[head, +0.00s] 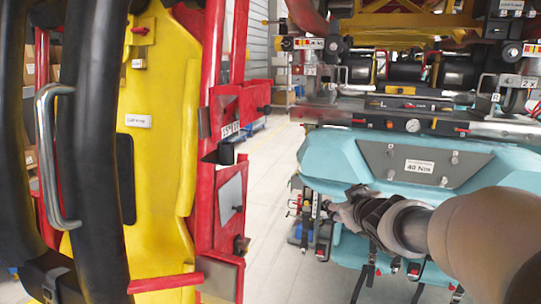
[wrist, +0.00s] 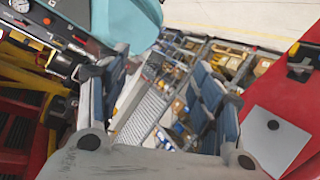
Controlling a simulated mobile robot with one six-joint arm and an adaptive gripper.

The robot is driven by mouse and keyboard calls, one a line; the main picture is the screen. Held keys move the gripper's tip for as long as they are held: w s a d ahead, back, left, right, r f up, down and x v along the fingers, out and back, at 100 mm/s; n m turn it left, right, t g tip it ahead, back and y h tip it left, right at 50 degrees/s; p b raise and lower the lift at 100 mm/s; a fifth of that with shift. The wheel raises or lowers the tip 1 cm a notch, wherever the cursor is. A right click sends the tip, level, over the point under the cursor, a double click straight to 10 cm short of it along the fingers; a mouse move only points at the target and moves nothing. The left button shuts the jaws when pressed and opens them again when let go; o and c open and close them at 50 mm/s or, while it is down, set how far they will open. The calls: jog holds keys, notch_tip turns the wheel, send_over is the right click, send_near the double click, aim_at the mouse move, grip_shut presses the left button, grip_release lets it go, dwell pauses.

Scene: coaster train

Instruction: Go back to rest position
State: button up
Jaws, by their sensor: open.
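My gripper (head: 332,208) is at the end of my arm, which reaches in from the right in the head view. It is in front of the lower left part of the teal coaster car body (head: 345,165). In the wrist view my gripper (wrist: 158,88) is open, its two fingers well apart, with nothing between them. The teal body also shows at the top left of the wrist view (wrist: 128,18). I cannot tell in the head view whether the gripper touches anything.
A yellow seat back (head: 160,150) with black padded bars (head: 97,130) and a red frame (head: 228,115) stands close on the left. Pale floor (head: 265,170) shows between it and the teal body. Shelving with boxes and parts (wrist: 180,100) lies beyond the fingers in the wrist view.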

jog(key=s+a+f+m+g, duration=0.1)
jog(key=s+f+g, duration=0.2)
jog(key=s, duration=0.9)
jog(key=s+a+f+m+g+b, duration=0.1)
jog(key=s+a+f+m+g, duration=0.1)
jog(key=s, duration=1.1)
jog(key=s+a+f+m+g+b, duration=0.1)
jog(key=s+f, duration=0.5)
jog(key=s, duration=0.7)
jog(key=m+g, duration=0.1)
jog(key=g, duration=0.1)
jog(key=shift+a+f+g, duration=0.2)
jog(key=shift+f+g, duration=0.1)
jog(key=shift+g, duration=0.1)
